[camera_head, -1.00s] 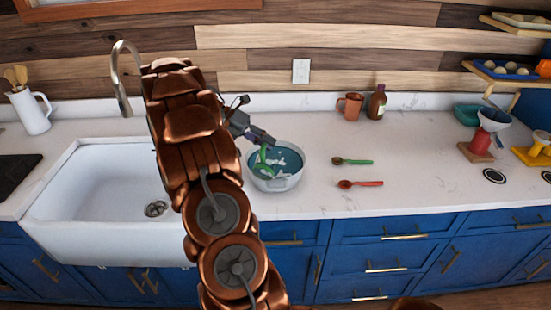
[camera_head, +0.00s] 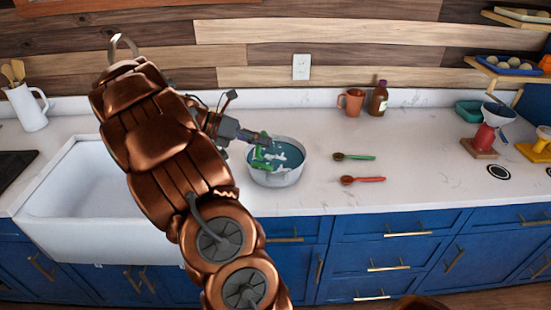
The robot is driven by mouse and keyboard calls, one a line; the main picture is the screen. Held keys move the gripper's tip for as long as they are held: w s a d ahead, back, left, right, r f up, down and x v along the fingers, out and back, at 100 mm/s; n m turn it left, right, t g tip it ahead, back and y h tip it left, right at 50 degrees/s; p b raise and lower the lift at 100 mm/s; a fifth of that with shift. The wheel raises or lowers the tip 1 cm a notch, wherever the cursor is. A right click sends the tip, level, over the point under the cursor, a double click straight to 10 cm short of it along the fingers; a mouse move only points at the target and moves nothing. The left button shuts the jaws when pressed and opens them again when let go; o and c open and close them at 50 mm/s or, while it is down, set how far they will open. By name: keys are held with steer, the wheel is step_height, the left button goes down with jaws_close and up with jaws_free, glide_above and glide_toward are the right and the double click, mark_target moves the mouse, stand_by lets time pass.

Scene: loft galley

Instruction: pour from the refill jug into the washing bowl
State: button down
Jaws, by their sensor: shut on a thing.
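The washing bowl (camera_head: 276,179) is a pale round bowl on the counter, right of the sink. It holds blue-green liquid with white patches. My gripper (camera_head: 266,139) is at the bowl's back left rim, reaching in from the left. It is shut on a green thing (camera_head: 262,159) that shows over the bowl's left side. The green thing is small and partly hidden, so I cannot tell whether it is the refill jug. I cannot make out any stream of liquid.
The white sink (camera_head: 62,218) is at left, partly behind my arm. A white pitcher with utensils (camera_head: 29,110) stands behind it. A green spoon (camera_head: 355,157) and a red spoon (camera_head: 362,180) lie right of the bowl. A terracotta mug (camera_head: 351,104) and brown bottle (camera_head: 378,101) stand behind.

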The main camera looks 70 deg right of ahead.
steer(key=shift+a+f+m+h+b, duration=0.3)
steer(key=shift+a+m+b, duration=0.1)
steer(key=shift+b, duration=1.8)
steer(key=shift+a+b, duration=0.1)
steer(key=shift+b, duration=0.2)
steer(key=shift+s+a+m+g+h+b, duration=0.15)
steer(key=shift+a+m+g+h+b, duration=0.15)
steer(key=shift+a+m+h+b, duration=0.3)
steer(key=a+f+m+g+h+b, duration=0.2)
steer(key=a+f+m+h+b, duration=0.1)
steer(key=b, duration=0.6)
steer(key=a+f+m, duration=0.1)
steer(key=a+m, duration=0.1)
steer(key=a, duration=0.1)
steer(key=shift+s+a+f+b, duration=0.2)
steer(key=shift+a+f+b, duration=0.05)
steer(key=shift+f+b, duration=0.15)
